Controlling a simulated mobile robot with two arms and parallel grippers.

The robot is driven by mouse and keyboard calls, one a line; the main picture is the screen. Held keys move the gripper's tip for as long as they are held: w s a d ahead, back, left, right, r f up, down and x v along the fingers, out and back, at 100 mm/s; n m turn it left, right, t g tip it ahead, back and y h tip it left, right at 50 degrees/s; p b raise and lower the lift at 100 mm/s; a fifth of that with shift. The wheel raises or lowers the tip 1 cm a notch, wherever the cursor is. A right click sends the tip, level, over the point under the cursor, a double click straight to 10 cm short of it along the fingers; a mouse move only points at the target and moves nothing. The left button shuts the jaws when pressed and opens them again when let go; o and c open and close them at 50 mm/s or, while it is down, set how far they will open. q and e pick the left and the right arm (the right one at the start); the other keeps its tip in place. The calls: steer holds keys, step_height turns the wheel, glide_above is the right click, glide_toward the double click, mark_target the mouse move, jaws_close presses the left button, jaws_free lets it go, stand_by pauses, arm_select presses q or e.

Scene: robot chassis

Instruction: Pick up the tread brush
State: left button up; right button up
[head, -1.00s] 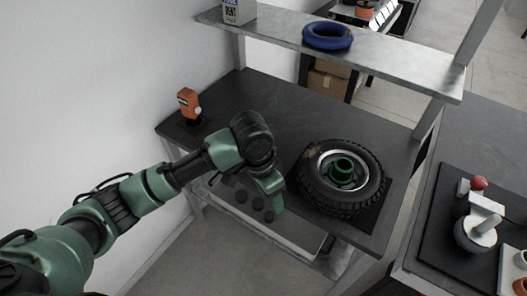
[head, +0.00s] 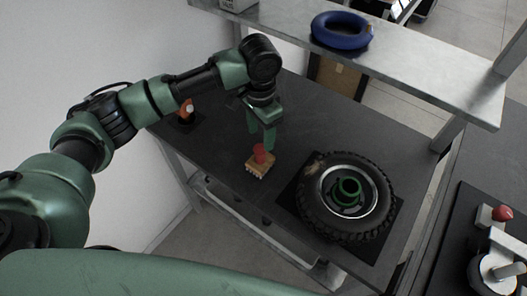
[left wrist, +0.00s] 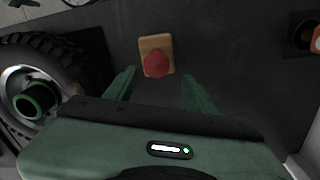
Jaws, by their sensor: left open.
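The tread brush (head: 260,163) stands on the dark workbench, left of the tire. It has a tan wooden block with pale bristles below and a red knob on top. In the left wrist view the brush (left wrist: 156,55) sits ahead of the fingertips, between their lines. My left gripper (head: 262,142) is open and empty, pointing down just above and behind the red knob. Its two fingers (left wrist: 160,82) are spread apart in the left wrist view. My right gripper is not in view.
A black tire on a rim with a green hub (head: 347,193) lies on a dark mat right of the brush. An orange tool (head: 186,110) stands at the bench's left. A metal shelf (head: 420,72) with a blue ring (head: 342,30) crosses above the back.

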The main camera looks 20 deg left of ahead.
mark_target(259, 148)
arm_select(q)
steer(key=f, duration=0.1)
steer(key=s+f, duration=0.1)
steer(key=f, duration=0.1)
steer(key=shift+s+p, duration=0.1)
steer(key=shift+p, duration=0.25)
step_height(259, 148, down, 3)
steer(key=shift+f, duration=0.3)
jaws_close()
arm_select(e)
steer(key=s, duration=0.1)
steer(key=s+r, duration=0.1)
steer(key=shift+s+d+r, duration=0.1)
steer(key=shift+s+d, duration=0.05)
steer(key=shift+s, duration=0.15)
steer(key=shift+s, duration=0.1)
